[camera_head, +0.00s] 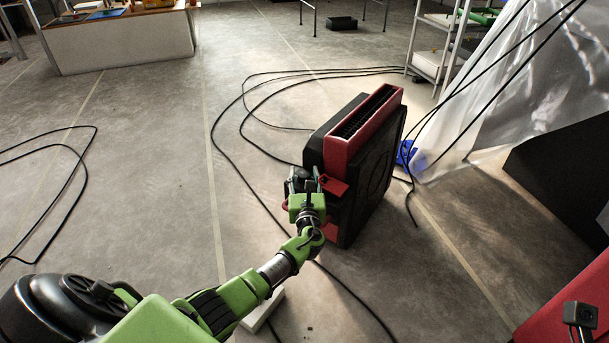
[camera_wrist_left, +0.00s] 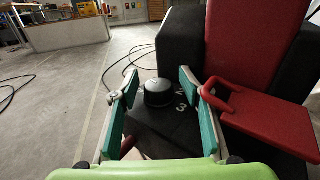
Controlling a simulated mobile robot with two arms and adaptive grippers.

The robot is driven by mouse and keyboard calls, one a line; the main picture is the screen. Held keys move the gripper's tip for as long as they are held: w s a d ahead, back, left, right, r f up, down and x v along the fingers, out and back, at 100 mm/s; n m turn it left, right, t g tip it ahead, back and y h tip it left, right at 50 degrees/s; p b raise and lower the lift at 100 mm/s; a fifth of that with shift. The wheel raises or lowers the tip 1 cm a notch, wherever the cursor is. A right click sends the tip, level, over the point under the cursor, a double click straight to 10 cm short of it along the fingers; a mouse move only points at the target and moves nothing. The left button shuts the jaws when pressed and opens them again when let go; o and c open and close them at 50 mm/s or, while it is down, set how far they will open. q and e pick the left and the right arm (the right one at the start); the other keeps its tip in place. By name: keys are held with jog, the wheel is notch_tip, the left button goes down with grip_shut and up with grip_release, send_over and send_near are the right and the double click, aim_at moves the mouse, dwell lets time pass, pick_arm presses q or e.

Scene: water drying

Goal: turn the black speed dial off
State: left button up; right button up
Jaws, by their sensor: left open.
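The black speed dial (camera_wrist_left: 158,93) is a round knob with a greyish top on a dark panel (camera_wrist_left: 160,132) of the red and black machine (camera_head: 365,150). A white 3 and part of another mark show on the panel beside the dial. My left gripper (camera_wrist_left: 158,76) is open, with its teal fingers on either side of the dial, apart from it as far as I can see. In the head view the left gripper (camera_head: 303,182) is at the machine's near left side and hides the dial. My right gripper is not in view.
A red flap (camera_wrist_left: 272,122) juts from the machine to the right of the fingers. Black cables (camera_head: 250,110) lie on the floor around the machine. Plastic sheeting (camera_head: 520,90) hangs at the right. The floor to the left is mostly clear.

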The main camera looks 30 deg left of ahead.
pick_arm(q)
jog(key=v, duration=0.8)
